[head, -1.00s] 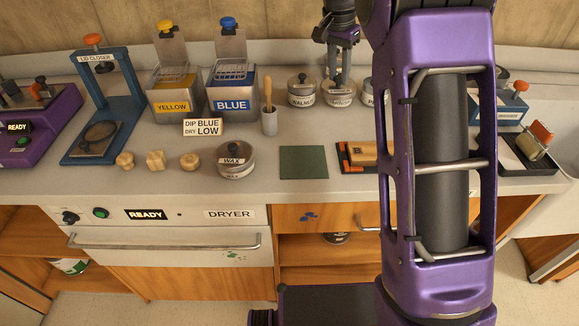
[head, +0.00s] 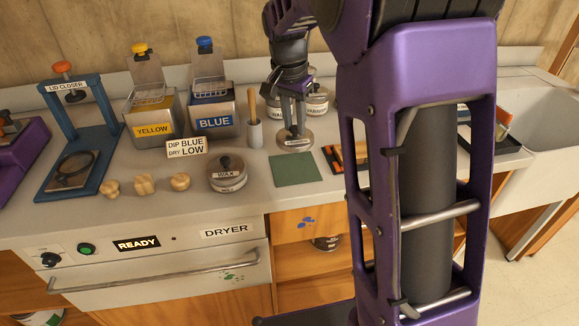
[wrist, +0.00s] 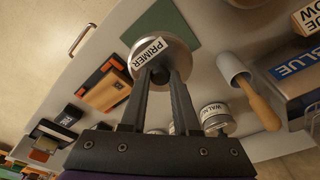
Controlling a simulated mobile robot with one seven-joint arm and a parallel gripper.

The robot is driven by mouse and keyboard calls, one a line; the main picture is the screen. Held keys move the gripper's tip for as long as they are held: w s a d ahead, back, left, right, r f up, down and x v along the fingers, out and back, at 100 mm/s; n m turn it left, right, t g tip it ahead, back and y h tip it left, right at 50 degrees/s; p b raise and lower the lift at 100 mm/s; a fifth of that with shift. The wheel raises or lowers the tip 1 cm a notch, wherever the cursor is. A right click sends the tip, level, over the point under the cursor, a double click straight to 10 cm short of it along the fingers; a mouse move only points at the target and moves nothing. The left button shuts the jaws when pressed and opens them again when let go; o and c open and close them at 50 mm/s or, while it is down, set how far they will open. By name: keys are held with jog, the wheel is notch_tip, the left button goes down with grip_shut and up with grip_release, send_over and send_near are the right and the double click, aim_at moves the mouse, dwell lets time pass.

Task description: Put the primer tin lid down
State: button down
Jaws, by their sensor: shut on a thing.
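My gripper (head: 292,124) is shut on the knob of the primer tin lid (head: 297,140), a round grey metal disc with a white label. In the wrist view the lid (wrist: 172,58) hangs level-looking between my fingertips (wrist: 159,78), its label reading PRIMER. In the head view the lid is just behind the green mat (head: 295,170), and in the wrist view it overlaps the mat's edge (wrist: 172,18). I cannot tell its exact height above the counter. The open primer tin is not visible in the head view; my arm covers that part of the counter.
A walnut tin (wrist: 213,116) and a varnish tin (head: 317,104) stand behind the lid. A grey cup with a wooden-handled tool (head: 255,133) is to the left, the wax tin (head: 227,177) front left.

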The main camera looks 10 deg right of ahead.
aim_at(290, 140)
notch_tip(290, 140, down, 9)
jog(key=shift+f+b, duration=0.1)
jog(key=shift+b, duration=0.65)
jog(key=shift+f, duration=0.15)
jog(key=c, duration=0.7)
grip_release()
jog(key=shift+o, duration=0.2)
jog(key=r, duration=0.4)
jog(key=s+r+p, duration=0.1)
jog(key=r, duration=0.3)
jog(key=a+r+p, duration=0.1)
jog(key=r, duration=0.3)
jog(key=shift+s+a+r, duration=0.1)
jog(key=shift+s, duration=0.05)
